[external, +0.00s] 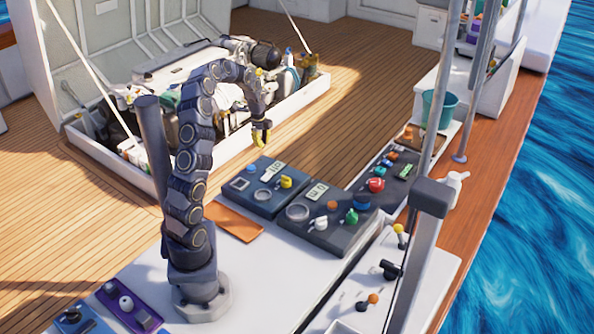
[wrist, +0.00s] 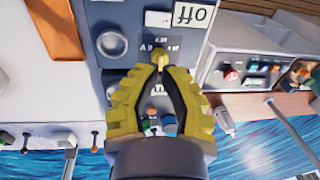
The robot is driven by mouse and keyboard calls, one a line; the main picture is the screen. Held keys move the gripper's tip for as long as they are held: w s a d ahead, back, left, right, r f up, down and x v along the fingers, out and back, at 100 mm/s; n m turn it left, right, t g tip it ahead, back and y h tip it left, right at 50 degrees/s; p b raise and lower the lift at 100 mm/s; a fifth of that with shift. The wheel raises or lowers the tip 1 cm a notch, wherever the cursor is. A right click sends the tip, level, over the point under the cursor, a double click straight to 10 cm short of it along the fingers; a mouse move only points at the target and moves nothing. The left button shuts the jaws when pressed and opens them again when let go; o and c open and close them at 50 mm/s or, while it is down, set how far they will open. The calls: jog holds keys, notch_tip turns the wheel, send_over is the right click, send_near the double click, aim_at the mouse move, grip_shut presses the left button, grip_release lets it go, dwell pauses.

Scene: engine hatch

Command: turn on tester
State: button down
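My gripper (external: 261,136) hangs above the box, apart from the knob in the external view. In the wrist view my gripper (wrist: 160,72) shows yellow fingers with a gap between them, holding nothing.
A second box (external: 325,238) with white and green knobs stands beside it. A panel with a red button (external: 376,184) is farther right. An orange-brown plate (external: 235,222) lies to the left. The open engine hatch (external: 300,90) is behind.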

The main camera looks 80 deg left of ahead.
aim_at(269, 175)
dwell(0.3)
jog(key=f, duration=0.4)
jog(key=w+a+f, duration=0.1)
jog(key=f, duration=0.8)
jog(key=shift+w+a+f, duration=0.3)
jog(key=shift+w+f, duration=0.05)
jog(key=shift+w+a+f+g+h, duration=0.15)
jog(key=shift+a+f+g+h, duration=0.05)
jog(key=shift+f+g+h, duration=0.25)
jog(key=shift+d, duration=0.1)
jog(key=shift+s+f, duration=0.1)
jog(key=shift+s, duration=0.1)
